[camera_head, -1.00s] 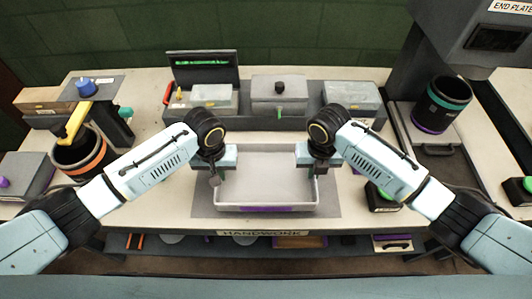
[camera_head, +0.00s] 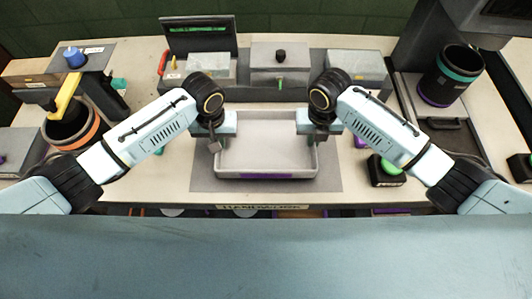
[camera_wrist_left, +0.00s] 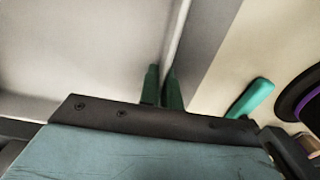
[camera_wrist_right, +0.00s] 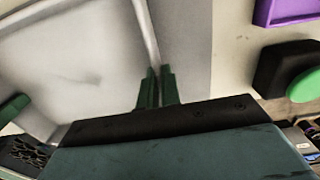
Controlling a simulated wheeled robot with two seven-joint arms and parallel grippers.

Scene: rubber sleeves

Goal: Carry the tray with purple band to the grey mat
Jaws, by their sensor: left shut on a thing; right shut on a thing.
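The pale grey tray (camera_head: 266,158) has a purple band on its front wall and lies over the grey mat (camera_head: 203,182), inside its outline. I cannot tell whether it touches the mat. My left gripper (camera_head: 216,143) is shut on the tray's left wall. In the left wrist view its green fingers (camera_wrist_left: 163,82) pinch the thin wall. My right gripper (camera_head: 317,138) is shut on the right wall. In the right wrist view its fingers (camera_wrist_right: 158,82) pinch that wall. The tray looks empty and about level.
A black box with a green button (camera_head: 388,170) stands right of the mat. An orange-banded container (camera_head: 72,125) is at left and a teal-banded one (camera_head: 452,75) at right. A low row of grey boxes (camera_head: 280,65) stands behind the tray.

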